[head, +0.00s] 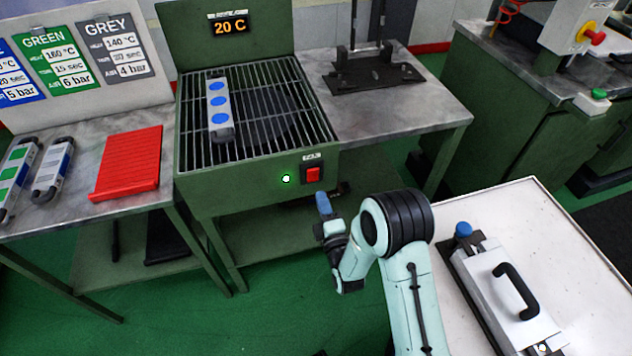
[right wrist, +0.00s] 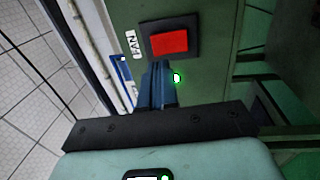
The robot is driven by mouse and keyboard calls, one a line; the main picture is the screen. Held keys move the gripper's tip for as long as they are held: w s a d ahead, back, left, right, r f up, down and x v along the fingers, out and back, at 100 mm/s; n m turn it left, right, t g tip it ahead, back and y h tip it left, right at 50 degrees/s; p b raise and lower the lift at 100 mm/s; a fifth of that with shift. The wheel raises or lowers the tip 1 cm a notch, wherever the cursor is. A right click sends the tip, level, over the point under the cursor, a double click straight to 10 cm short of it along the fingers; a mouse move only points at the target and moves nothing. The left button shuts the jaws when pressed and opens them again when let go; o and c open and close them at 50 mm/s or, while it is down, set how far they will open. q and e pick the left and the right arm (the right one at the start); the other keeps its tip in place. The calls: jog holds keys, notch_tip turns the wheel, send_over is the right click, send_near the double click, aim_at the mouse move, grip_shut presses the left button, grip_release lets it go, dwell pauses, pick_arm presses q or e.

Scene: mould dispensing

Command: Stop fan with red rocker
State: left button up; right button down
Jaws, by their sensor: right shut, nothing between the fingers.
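The red rocker (head: 313,175) sits in a black frame on the front panel of the green fan bench (head: 240,187). A lit green lamp (head: 286,179) is left of it. In the right wrist view the rocker (right wrist: 169,42) shows beside a FAN label (right wrist: 130,43), just past my fingertips, and the lit lamp (right wrist: 176,78) is beside the fingers. My right gripper (head: 323,201) is shut and empty, just below and in front of the rocker. I cannot tell that it touches anything. My left gripper is not in view.
A mould with blue dots (head: 218,104) lies on the bench's grille (head: 270,90), under a display (head: 229,26) reading 20 C. A red ribbed mat (head: 128,162) lies on the left table. A white table (head: 560,230) with a handled mould (head: 500,290) stands at the right.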

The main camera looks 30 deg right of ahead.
aim_at(313, 173)
jog(key=x, duration=0.6)
jog(key=shift+w, duration=0.15)
jog(key=shift+w+r, duration=0.1)
jog(key=shift+w, duration=0.1)
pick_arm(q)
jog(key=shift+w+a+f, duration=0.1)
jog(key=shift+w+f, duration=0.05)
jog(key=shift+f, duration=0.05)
pick_arm(e)
jog(key=shift+d, duration=0.1)
